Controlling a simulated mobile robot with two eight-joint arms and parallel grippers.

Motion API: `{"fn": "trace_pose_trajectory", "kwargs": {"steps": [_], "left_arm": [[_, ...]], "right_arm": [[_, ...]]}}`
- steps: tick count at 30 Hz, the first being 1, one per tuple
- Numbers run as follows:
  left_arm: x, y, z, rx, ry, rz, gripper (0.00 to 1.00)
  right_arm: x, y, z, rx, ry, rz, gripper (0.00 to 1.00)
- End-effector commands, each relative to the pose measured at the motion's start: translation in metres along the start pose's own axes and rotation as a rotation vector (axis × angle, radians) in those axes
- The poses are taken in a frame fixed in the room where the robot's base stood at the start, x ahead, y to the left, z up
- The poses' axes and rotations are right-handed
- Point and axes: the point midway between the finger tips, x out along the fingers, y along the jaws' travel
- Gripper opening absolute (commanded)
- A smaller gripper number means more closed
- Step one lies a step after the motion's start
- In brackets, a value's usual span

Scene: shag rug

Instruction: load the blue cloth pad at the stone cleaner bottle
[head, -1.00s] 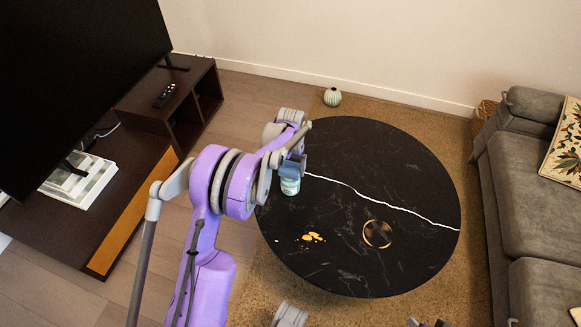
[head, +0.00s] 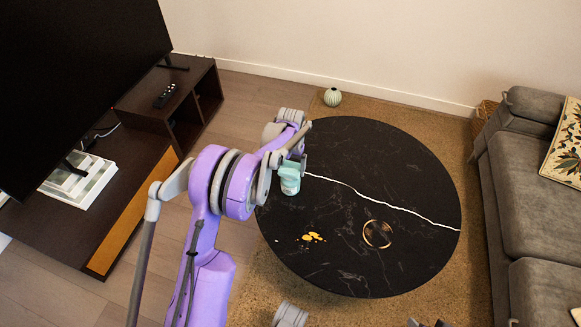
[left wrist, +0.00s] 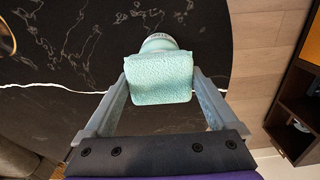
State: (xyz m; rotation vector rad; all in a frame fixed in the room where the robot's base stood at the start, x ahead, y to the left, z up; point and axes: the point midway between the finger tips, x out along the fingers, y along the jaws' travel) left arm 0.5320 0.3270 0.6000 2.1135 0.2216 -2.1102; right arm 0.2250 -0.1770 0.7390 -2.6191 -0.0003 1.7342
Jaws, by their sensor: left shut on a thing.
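My left gripper (left wrist: 158,88) is shut on the cloth pad (left wrist: 158,76), with a finger on each side of it. The pad now looks pale teal rather than plain blue, and it also shows in the head view (head: 289,171). The stone cleaner bottle (left wrist: 160,42) stands right behind the pad in the left wrist view, its top and part of a label showing. In the head view the bottle (head: 290,188) is at the table's left edge, just below the pad. Pad and bottle overlap in both views; I cannot tell whether they touch. My right gripper is not clearly in view.
The round black table (head: 400,165) has a white vein, a yellow spill (head: 312,237) near its front and a brass ring (head: 378,233). A grey sofa (head: 530,200) stands right, a dark TV cabinet (head: 145,150) left. Most of the tabletop is clear.

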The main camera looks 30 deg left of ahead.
Motion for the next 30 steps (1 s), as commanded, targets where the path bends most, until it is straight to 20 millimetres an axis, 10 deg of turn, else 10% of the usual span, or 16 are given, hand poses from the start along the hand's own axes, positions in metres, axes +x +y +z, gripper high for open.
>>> {"fn": "trace_pose_trajectory", "kwargs": {"steps": [30], "left_arm": [[-0.070, 0.000, 0.000, 0.000, 0.000, 0.000, 0.48]], "right_arm": [[-0.040, 0.000, -0.015, 0.000, 0.015, 0.000, 0.50]]}}
